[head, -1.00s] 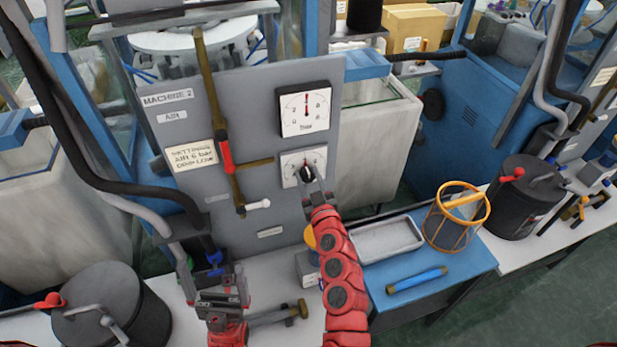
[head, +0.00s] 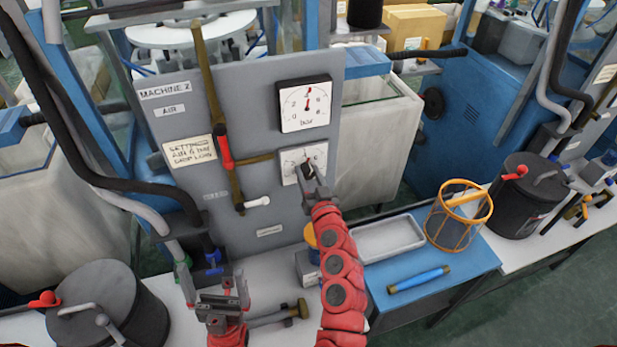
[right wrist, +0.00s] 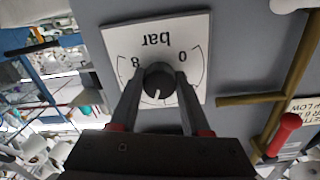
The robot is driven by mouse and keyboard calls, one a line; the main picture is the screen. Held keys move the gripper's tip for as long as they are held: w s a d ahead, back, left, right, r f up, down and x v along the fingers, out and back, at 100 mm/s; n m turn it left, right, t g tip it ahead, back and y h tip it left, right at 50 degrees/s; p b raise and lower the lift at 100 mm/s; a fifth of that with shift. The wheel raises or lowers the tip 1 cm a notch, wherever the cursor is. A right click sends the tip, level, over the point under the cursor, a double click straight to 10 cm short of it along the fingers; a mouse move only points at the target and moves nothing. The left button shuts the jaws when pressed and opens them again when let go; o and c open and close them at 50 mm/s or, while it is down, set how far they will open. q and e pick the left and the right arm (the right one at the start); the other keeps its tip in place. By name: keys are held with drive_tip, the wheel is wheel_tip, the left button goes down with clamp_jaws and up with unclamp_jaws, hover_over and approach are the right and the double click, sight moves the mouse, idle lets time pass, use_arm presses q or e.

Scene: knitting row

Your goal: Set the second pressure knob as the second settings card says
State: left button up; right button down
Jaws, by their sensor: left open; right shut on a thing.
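The second machine's grey panel is marked MACHINE 2 and AIR. Its settings card (head: 189,151) shows SETTINGS, AIR 6 bar and DROP LOW. My right gripper (head: 308,168) is shut on the black pressure knob (right wrist: 158,80), with one finger on each side. The knob's white dial plate (head: 290,163) is partly covered by the gripper. In the upside-down right wrist view, the knob's white mark points almost straight down, between 0 and 8, slightly toward the 8 side. The bar gauge (head: 304,106) above has its needle near upright. My left gripper (head: 222,290) is open and empty above the bench.
A brown lever with a red grip (head: 225,153) and brown rods stand left of the knob. A grey tray (head: 388,240), an orange-rimmed basket (head: 457,218) and a blue tool (head: 418,279) rest on the blue table at right. A dark lidded canister (head: 108,310) stands at front left.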

drive_tip(key=m+b, duration=0.1)
drive_tip(key=m, duration=0.3)
drive_tip(key=shift+d+b, duration=0.1)
drive_tip(key=shift+b, duration=0.2)
drive_tip(key=shift+m+b, duration=0.35)
drive_tip(key=shift+m, duration=1.25)
drive_tip(key=shift+r, duration=0.1)
drive_tip(key=shift+c, duration=1.8)
unclamp_jaws()
drive_tip(key=shift+s, duration=0.1)
